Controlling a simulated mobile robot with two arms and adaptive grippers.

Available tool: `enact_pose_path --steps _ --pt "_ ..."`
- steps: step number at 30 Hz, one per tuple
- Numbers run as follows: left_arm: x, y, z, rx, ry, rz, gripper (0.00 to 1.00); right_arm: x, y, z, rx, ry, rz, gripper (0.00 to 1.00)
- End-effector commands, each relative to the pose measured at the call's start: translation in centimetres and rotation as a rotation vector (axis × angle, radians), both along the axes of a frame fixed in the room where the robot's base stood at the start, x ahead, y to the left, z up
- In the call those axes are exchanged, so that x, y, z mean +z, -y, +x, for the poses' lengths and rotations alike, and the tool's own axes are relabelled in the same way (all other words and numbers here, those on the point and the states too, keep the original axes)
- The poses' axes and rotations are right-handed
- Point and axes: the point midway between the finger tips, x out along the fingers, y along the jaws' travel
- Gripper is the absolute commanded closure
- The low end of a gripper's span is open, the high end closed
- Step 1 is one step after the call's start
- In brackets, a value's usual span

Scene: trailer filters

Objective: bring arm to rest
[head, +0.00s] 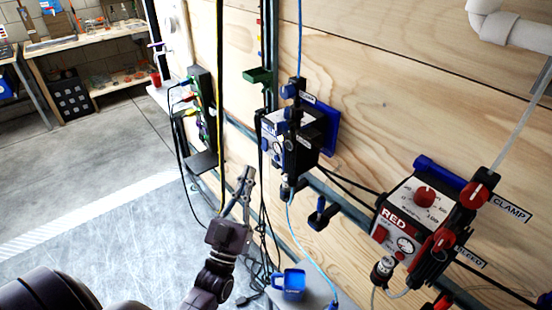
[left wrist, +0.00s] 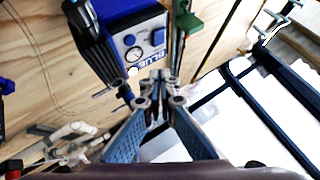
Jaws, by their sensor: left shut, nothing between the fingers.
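My left gripper (head: 246,178) is in the lower middle of the head view, raised in front of the wooden wall and pointing up. Its fingers are together with nothing between them. In the left wrist view the fingertips (left wrist: 160,100) meet just below the blue-labelled device (left wrist: 138,45). That device (head: 283,140) is mounted on the wall to the right of the gripper in the head view, apart from it as far as I can tell. My right gripper does not show in either view.
A red-labelled device (head: 405,215) with clamp and bleed parts hangs at the right. A blue mug (head: 291,284) stands on a small shelf below. Cables hang along the wall close to the gripper. A workbench (head: 85,40) is at the back left. The floor (head: 110,165) at left is clear.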

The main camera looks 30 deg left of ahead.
Motion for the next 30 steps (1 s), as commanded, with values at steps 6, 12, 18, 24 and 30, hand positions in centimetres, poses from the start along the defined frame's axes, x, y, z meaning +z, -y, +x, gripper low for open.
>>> enact_pose_path --steps 6,12,18,24,30 --pt "0.0 0.0 0.0 0.000 0.000 0.000 1.00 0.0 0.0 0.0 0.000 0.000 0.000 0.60" --pt "-1.4 0.2 0.4 -0.004 -0.037 -0.004 1.00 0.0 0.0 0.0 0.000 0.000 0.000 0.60" --pt "-12.1 1.8 2.2 -0.039 -0.307 -0.018 1.00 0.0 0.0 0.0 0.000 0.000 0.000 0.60" --pt "-27.3 4.4 0.6 -0.089 -0.685 -0.029 1.00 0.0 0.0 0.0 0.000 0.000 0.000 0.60" --pt "-41.2 7.0 -5.5 -0.133 -1.054 -0.025 1.00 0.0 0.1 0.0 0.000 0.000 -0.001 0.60"
